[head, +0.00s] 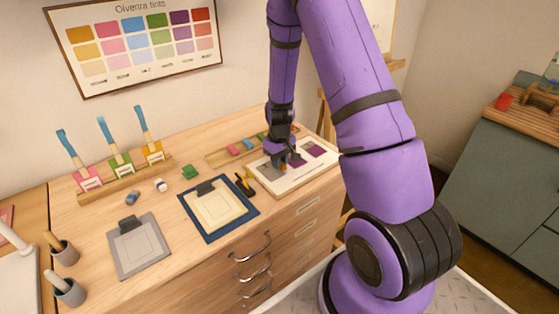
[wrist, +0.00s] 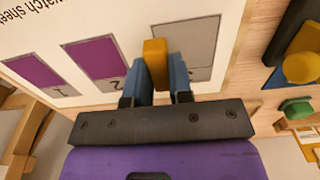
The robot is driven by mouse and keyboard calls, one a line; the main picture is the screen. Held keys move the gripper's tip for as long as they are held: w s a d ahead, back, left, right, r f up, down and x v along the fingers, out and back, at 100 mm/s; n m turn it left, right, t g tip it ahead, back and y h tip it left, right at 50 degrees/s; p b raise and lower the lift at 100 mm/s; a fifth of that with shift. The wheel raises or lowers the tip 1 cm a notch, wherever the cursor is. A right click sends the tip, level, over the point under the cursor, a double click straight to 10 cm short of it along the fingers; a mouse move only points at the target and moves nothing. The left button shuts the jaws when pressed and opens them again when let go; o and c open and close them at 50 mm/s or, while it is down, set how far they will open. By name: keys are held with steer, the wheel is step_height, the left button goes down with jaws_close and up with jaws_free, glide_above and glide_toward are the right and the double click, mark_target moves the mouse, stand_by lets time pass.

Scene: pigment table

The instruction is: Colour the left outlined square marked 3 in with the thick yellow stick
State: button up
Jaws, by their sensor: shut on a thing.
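The thick yellow stick (wrist: 155,62) is upright between the blue fingers of my gripper (wrist: 157,80). The swatch sheet (wrist: 120,20) lies under it, with two purple squares marked 1 and 2 and a grey square (wrist: 190,46) with a dark outline. The stick's end is over the grey square's left part in the wrist view; whether it touches the paper I cannot tell. In the head view, my gripper (head: 284,163) is low over the left part of the sheet (head: 318,174).
Left of the sheet are a black-and-yellow item (head: 244,184), a green block (head: 190,172) and a blue board (head: 247,222). A tray of coloured blocks (head: 216,158) lies behind. A brush rack (head: 120,180), grey board (head: 122,268) and two cups (head: 70,292) are farther left.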

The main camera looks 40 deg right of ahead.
mark_target(273, 174)
steer(key=shift+f, duration=0.75)
steer(key=shift+a+r, duration=0.1)
steer(key=shift+a, duration=1.35)
steer(key=shift+s+a, duration=0.1)
steer(key=shift+a, duration=1.25)
steer(key=shift+d, duration=0.1)
steer(key=shift+d, duration=2.7)
steer(key=shift+a, duration=0.15)
steer(key=shift+a, duration=1.3)
